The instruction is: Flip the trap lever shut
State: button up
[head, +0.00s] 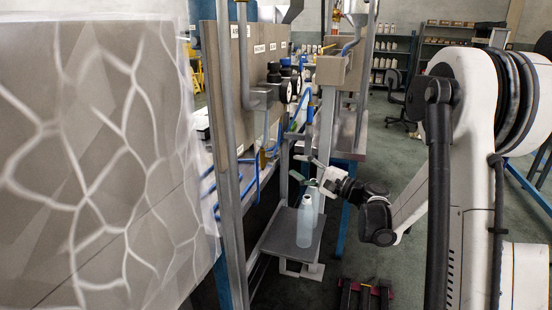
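My gripper (318,176) is at the filling station, just above and right of a pale blue-white bottle (305,228). Thin grey and greenish pieces show at its tip, at the station's upright post. I cannot tell which are fingers and which are the lever, or whether the gripper is open or shut. The trap lever cannot be made out for sure at this size. The bottle stands upright on a grey metal shelf (283,236). Its top lies close below the gripper, and I cannot tell if they touch.
A panel with pipes and black round gauges (283,86) stands left of the station. Blue hoses (306,108) run beside the post. A large patterned panel (95,160) fills the left. A dark red-based object (363,295) is on the floor. Shelves (442,62) stand at the back.

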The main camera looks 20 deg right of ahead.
aim_at(276, 157)
jog(key=x, duration=0.8)
jog(key=shift+w+a+r, duration=0.1)
jog(key=shift+w+a, duration=0.15)
jog(key=shift+w, duration=0.05)
grip_shut()
